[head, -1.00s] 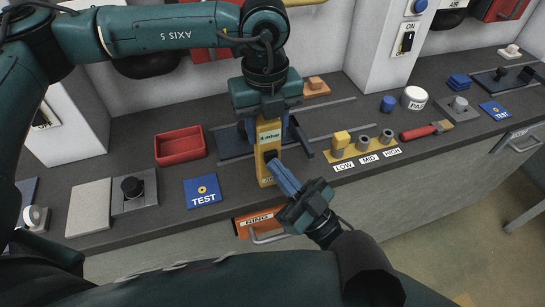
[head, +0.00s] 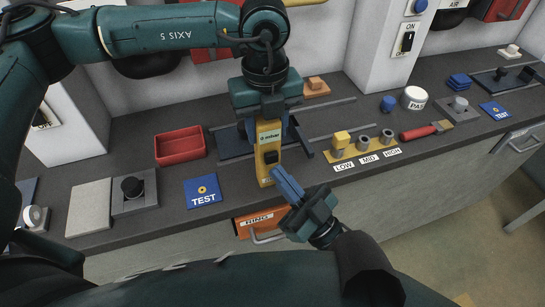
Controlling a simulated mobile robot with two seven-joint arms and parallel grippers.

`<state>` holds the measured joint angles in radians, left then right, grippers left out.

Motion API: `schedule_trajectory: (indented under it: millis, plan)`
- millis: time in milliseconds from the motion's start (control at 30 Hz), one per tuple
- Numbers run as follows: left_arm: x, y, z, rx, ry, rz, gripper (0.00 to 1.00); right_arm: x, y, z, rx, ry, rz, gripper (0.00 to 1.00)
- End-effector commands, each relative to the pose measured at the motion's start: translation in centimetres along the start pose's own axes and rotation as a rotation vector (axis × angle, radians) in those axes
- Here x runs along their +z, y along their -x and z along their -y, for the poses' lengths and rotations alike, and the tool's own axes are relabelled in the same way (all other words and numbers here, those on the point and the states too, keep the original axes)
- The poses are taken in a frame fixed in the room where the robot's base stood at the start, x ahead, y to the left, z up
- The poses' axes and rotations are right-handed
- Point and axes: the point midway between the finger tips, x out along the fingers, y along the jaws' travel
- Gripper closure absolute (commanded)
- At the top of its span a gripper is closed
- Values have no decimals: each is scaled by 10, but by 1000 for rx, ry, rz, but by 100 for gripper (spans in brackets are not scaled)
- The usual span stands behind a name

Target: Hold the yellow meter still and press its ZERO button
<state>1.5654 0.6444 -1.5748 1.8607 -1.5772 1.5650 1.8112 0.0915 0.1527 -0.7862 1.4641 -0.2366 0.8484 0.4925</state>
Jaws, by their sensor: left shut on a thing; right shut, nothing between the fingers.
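The yellow meter (head: 268,137) stands upright near the front of the dark bench in the head view, with a black part (head: 271,157) on its front face. My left gripper (head: 268,115) comes down from above and is shut on the meter's upper part. My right gripper (head: 277,175) is shut and empty, its blue fingertips close to the meter's lower right side. I cannot tell whether they touch it. The ZERO button cannot be made out at this size; the fingertips may cover part of the meter's lower front.
A red tray (head: 181,146) and a blue TEST plate (head: 203,190) lie left of the meter. An orange drawer front (head: 256,221) is below the bench edge.

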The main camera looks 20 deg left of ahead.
Motion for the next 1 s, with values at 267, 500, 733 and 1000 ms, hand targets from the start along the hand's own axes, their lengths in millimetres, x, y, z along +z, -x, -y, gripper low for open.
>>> schedule_trajectory:
  millis: [267, 500, 733, 1000]
  plan:
    - [0, -1, 0, 3, 0, -2, 87, -3, 6, 4, 0, -1, 1, 100]
    - [0, -1, 0, 3, 0, -2, 87, -15, 22, 16, 0, -2, 2, 100]
    - [0, -1, 0, 3, 0, -2, 87, -24, 34, 25, 0, 0, 1, 100]
    - [0, -1, 0, 3, 0, -2, 87, -25, 35, 25, -1, 0, 0, 100]
